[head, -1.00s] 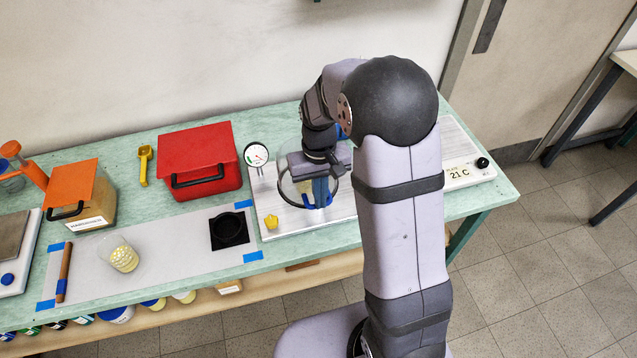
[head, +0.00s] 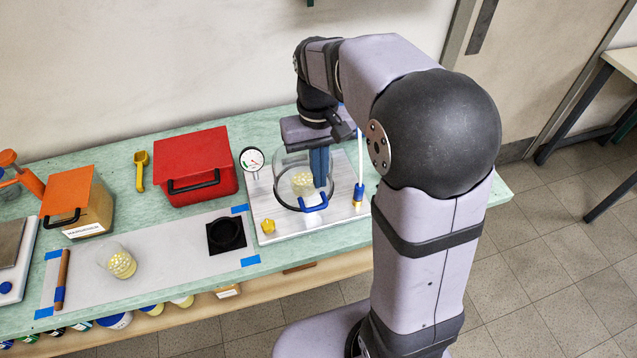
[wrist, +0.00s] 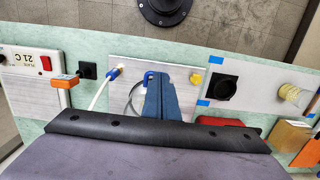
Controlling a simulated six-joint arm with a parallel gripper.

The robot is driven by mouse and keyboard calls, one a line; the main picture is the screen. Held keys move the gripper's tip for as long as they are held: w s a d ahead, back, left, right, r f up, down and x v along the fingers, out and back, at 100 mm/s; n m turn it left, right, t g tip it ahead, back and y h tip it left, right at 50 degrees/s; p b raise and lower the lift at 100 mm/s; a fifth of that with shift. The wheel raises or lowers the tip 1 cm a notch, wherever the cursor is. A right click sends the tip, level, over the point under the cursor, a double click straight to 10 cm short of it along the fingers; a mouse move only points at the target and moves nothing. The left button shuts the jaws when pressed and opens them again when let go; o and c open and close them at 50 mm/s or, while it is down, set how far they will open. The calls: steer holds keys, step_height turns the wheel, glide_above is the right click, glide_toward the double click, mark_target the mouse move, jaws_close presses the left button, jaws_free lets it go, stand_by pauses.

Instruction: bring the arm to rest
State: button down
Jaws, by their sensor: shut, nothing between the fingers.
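My gripper (head: 320,168) points down over the clear round chamber (head: 277,172) on the silvery plate, with its blue fingers together and nothing between them. In the wrist view the blue fingers (wrist: 158,98) show closed in front of the plate (wrist: 185,78). A cup with pale yellow contents (head: 303,182) shows inside the chamber. A blue handle (head: 314,203) is at the chamber's front. I cannot tell how far above the chamber the fingertips are.
A pressure gauge (head: 252,159) and a white tube with a blue valve (head: 358,194) stand beside the chamber. A red box (head: 195,168), an orange-lidded hardener box (head: 75,205) and a beaker of yellow material (head: 121,262) are to the left. The right bench end is partly hidden by my arm.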

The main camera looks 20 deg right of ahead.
steer(key=shift+s+r, duration=0.1)
steer(key=shift+r, duration=0.2)
step_height(320, 180, down, 7)
steer(key=s+t, duration=0.1)
steer(key=s, duration=0.2)
steer(key=s+f, duration=0.2)
steer(key=s, duration=0.8)
